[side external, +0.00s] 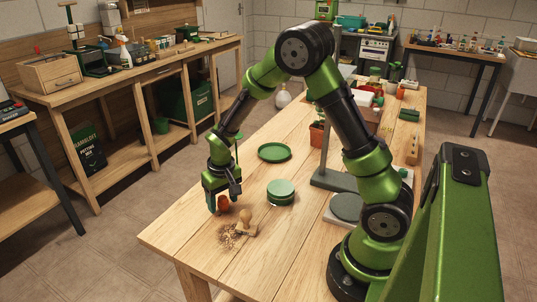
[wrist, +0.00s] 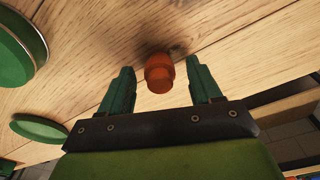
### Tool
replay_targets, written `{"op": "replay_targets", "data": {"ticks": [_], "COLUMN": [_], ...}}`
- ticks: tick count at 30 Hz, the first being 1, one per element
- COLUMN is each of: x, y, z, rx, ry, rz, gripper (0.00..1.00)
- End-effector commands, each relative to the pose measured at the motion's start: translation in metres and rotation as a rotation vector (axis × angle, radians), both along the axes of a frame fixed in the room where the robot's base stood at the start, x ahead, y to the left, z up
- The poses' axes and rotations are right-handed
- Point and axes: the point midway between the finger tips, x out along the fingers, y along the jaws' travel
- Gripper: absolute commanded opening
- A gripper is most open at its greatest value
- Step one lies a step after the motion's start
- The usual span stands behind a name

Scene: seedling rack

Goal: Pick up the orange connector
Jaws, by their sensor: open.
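The orange connector (wrist: 159,73) is a small, stubby, rounded piece on the wooden table. The fingers are apart and hold nothing. In the side view my gripper (side external: 216,211) is low over the near left part of the table, and the orange connector (side external: 224,203) shows partly behind its fingers. The connector's far side is hidden there.
A wooden stamp-like piece (side external: 246,216) and scattered brown crumbs (side external: 229,237) lie just right of my gripper. A round green tin (side external: 281,191) and a green saucer (side external: 274,151) stand farther back. The near table corner is bare, and its left edge is close to my gripper.

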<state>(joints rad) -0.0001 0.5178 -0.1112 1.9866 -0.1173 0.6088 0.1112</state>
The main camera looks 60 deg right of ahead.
Motion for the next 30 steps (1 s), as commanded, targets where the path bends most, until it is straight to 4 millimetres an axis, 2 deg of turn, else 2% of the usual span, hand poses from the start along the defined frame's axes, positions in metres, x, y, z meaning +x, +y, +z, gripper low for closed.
{"op": "replay_targets", "data": {"ticks": [6,7,18,26,30], "x": [0.001,0.000,0.000,0.001,0.001], "y": [0.000,0.000,0.000,0.000,0.000], "z": [-0.001,-0.001,-0.001,0.001,0.015], "rx": [0.001,0.001,0.000,0.001,0.000], "ry": [-0.001,-0.001,-0.001,-0.001,-0.005], "rz": [0.000,0.000,0.000,0.000,0.000], "gripper": [0.63,0.60,0.06,0.05,0.05]}}
